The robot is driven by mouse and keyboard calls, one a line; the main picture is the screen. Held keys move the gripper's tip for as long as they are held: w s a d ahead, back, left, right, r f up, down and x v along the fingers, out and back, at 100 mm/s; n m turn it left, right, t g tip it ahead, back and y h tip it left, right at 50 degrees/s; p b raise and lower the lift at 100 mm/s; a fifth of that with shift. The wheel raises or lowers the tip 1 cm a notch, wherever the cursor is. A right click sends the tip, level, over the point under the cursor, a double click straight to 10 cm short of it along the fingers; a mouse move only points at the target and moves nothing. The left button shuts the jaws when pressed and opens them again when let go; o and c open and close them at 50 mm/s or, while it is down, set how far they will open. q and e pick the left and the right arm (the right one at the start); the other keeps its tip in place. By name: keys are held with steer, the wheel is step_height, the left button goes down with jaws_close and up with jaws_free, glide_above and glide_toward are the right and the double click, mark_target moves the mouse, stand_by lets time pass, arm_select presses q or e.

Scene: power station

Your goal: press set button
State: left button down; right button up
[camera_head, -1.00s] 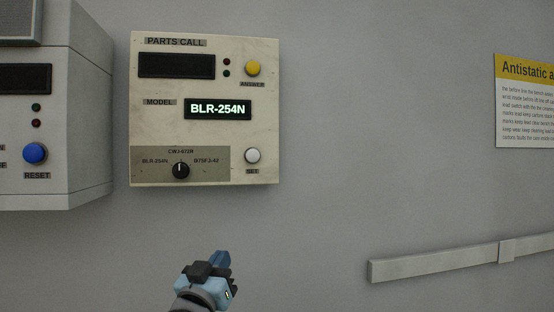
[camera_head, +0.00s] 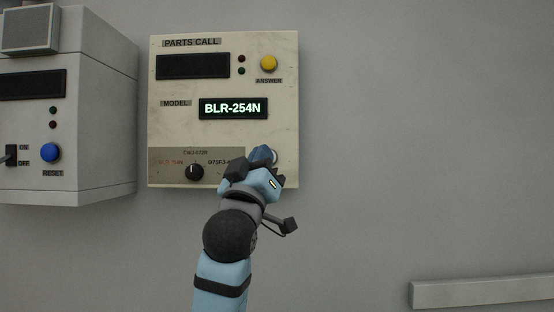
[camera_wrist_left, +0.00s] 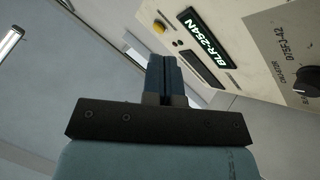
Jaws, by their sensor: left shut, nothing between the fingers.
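The cream parts call panel (camera_head: 222,72) is on the wall, with its display (camera_head: 233,108) reading BLR-254N. Its white set button (camera_head: 274,154) is mostly hidden behind my left gripper (camera_head: 262,156); only a bit of its edge shows. My left gripper is shut and empty, its tips at the button; I cannot tell whether they touch it. In the left wrist view the shut fingers (camera_wrist_left: 166,78) show from behind, with the panel (camera_wrist_left: 262,40) tilted at upper right; the set button is not visible there. My right gripper is not in view.
The black selector knob (camera_head: 194,172) is left of my gripper. The yellow answer button (camera_head: 269,63) is above. A grey box (camera_head: 95,100) with a blue reset button (camera_head: 50,152) and a switch stands left. A wall rail (camera_head: 480,291) runs at lower right.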

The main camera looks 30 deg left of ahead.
arm_select(q)
steer(key=shift+s+a, duration=0.1)
steer(key=w+a, duration=0.4)
steer(key=w, duration=0.3)
steer(key=shift+w+a, duration=0.25)
steer(key=shift+w, duration=0.05)
steer(key=shift+w, duration=0.15)
stand_by(2.0)
steer(key=shift+w+a, duration=0.2)
steer(key=shift+w, duration=0.05)
steer(key=shift+w+a, duration=0.25)
steer(key=shift+w, duration=0.1)
stand_by(0.8)
stand_by(0.3)
steer(key=shift+s+d, duration=0.45)
steer(key=shift+s, duration=0.25)
